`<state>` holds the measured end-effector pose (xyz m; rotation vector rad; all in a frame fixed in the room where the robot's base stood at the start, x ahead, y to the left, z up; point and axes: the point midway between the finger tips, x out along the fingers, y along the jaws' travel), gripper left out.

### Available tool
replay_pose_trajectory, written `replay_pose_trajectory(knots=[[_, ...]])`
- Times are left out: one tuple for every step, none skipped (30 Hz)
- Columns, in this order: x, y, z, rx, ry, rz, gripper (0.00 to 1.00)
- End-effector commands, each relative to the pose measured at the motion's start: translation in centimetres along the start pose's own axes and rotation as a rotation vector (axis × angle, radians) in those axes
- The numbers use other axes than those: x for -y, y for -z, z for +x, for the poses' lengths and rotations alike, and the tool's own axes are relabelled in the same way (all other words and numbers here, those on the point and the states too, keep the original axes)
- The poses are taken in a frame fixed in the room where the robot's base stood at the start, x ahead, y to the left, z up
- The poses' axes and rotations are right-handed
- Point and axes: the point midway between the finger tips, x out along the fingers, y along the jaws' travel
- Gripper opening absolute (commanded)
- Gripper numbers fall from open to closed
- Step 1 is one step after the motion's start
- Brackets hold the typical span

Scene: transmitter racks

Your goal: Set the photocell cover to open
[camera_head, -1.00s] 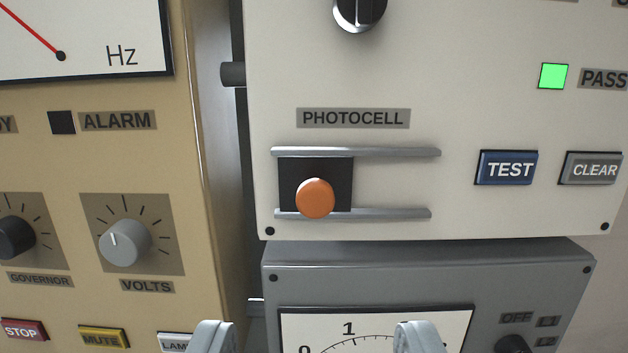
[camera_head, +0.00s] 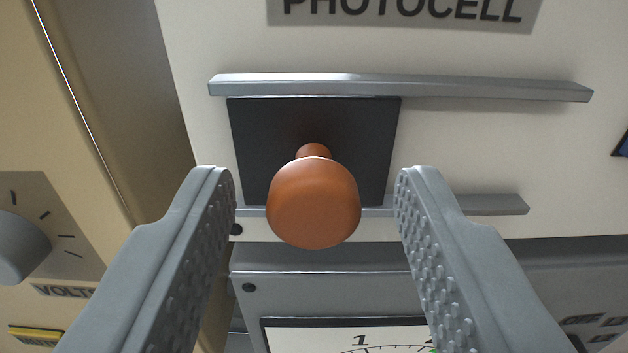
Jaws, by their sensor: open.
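The photocell cover (camera_head: 255,135) is a black square plate between two grey horizontal rails, at the left end of them. An orange round knob (camera_head: 313,205) on a short stem sticks out from the plate toward the camera. The upper rail (camera_head: 480,88) and the lower rail (camera_head: 490,205) run on to the right over bare cream panel. My gripper (camera_head: 314,188) is open, with one finger to the left of the knob and one to the right. Gaps show between the knob and both fingers. The lower rail is partly hidden by the knob and fingers.
The PHOTOCELL label (camera_head: 405,12) is above the rails. A grey meter unit (camera_head: 320,285) is below the panel. A tan cabinet with a grey VOLTS knob (camera_head: 20,245) stands at the left. A blue button edge (camera_head: 621,145) shows at the right.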

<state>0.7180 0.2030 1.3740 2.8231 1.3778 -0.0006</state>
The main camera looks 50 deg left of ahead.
Motion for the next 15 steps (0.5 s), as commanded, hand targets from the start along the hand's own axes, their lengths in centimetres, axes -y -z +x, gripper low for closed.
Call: replay_pose_trajectory(knots=[[0.0, 0.01, 0.03, 0.0, 0.0, 0.0, 0.46], [0.0, 0.01, 0.03, 0.0, 0.0, 0.0, 0.46], [0.0, 0.01, 0.02, 0.0, 0.0, 0.0, 0.46], [0.0, 0.01, 0.02, 0.0, 0.0, 0.0, 0.46], [0.0, 0.01, 0.01, 0.0, 0.0, 0.0, 0.46], [0.0, 0.01, 0.01, 0.0, 0.0, 0.0, 0.46], [0.0, 0.01, 0.01, 0.0, 0.0, 0.0, 0.42], [0.0, 0.01, 0.0, 0.0, 0.0, 0.0, 0.36], [0.0, 0.02, 0.0, 0.0, 0.0, 0.0, 0.28], [0.0, 0.01, 0.0, 0.0, 0.0, 0.0, 0.23], [0.0, 0.01, 0.0, 0.0, 0.0, 0.0, 0.17], [0.0, 0.02, -0.01, 0.0, 0.0, 0.0, 0.09], [0.0, 0.02, -0.01, 0.0, 0.0, 0.0, 0.03], [0.0, 0.02, -0.01, 0.0, 0.0, 0.0, 0.0], [0.0, 0.01, -0.01, 0.0, 0.0, 0.0, 0.0]])
